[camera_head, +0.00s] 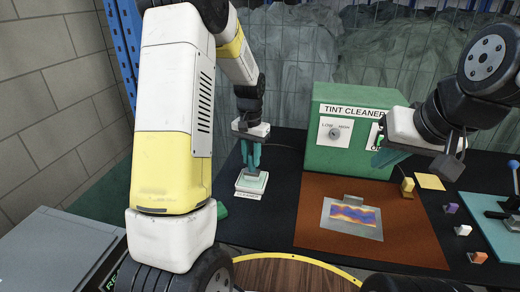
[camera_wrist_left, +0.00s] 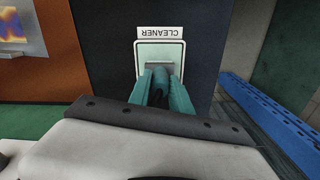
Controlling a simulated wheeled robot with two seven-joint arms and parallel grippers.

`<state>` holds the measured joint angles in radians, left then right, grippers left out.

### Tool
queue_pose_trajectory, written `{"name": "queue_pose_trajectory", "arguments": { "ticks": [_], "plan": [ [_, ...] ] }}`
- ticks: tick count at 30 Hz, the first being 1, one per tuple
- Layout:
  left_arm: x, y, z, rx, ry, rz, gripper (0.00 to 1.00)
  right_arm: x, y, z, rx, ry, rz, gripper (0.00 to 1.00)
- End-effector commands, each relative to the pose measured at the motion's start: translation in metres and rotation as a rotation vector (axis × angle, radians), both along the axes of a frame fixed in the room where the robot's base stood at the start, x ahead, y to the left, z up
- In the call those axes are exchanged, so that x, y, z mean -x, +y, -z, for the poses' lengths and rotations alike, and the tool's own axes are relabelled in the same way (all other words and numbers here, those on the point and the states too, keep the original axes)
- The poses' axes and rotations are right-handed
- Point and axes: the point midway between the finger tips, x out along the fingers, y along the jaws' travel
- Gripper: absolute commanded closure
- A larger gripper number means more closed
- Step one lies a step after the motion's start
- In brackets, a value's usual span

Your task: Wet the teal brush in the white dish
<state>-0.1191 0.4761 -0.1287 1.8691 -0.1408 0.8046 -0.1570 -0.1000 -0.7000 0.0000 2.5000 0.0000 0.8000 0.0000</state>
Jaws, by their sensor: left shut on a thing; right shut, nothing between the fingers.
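The white dish (camera_head: 251,182) stands on the black mat behind a "CLEANER" label, and it also shows in the left wrist view (camera_wrist_left: 173,49). My left gripper (camera_head: 251,165) points down over the dish with its teal fingers shut on the teal brush. The brush is mostly hidden between the fingers. In the left wrist view a grey block (camera_wrist_left: 160,67), probably the brush head, is at the fingertips over the dish. I cannot tell whether it touches the liquid. My right gripper (camera_head: 384,158) is shut and empty, in front of the green box.
A green "TINT CLEANER" box (camera_head: 340,150) with a dial stands behind. A brown mat (camera_head: 315,205) holds a plate with a colourful picture (camera_head: 352,214). A yellow block (camera_head: 407,187), several small blocks and a teal board (camera_head: 495,225) are at right.

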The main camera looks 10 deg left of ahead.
Motion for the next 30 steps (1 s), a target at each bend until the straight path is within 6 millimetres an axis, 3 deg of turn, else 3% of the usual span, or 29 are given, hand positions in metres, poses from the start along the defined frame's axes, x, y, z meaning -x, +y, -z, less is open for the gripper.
{"name": "queue_pose_trajectory", "arguments": {
  "ticks": [5, 30],
  "plan": [
    [0.000, 0.000, -0.002, 0.000, 0.001, 0.000, 1.00, 0.000, 0.000, 0.000, 0.000, 0.000, 0.000, 1.00],
    [0.000, 0.000, -0.068, 0.000, -0.001, 0.000, 1.00, 0.000, 0.000, 0.000, 0.000, 0.000, 0.000, 1.00]
  ]
}}
